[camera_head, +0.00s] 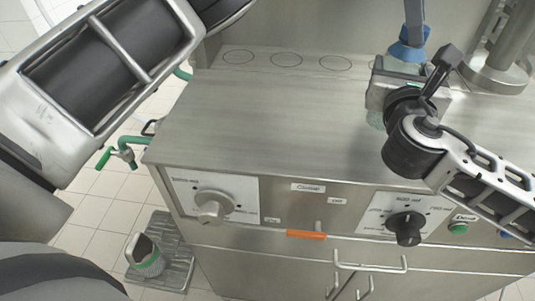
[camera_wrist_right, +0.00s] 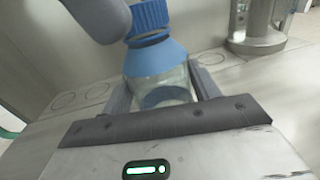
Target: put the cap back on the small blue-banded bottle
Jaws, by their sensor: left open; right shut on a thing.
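The small blue-banded bottle (camera_head: 404,56) is upright at the back right of the steel counter. In the right wrist view, the clear bottle (camera_wrist_right: 158,75) has a blue shoulder band, and the ribbed blue cap (camera_wrist_right: 150,16) sits on its neck. Whether the cap is tight I cannot tell. My right gripper (camera_head: 385,92) is shut around the bottle's body, and its fingers show on both sides in the wrist view (camera_wrist_right: 165,92). My left gripper (camera_head: 414,14) is open at the cap, mostly cut off by the top edge; a grey rounded part shows beside the cap in the wrist view.
A steel stand with a round base (camera_head: 492,76) is close right of the bottle. Marked circles (camera_head: 286,60) lie along the counter's back. The middle of the counter (camera_head: 290,120) is clear. Knobs (camera_head: 212,206) are on the front panel. A green-banded container (camera_head: 147,257) stands on a low grate.

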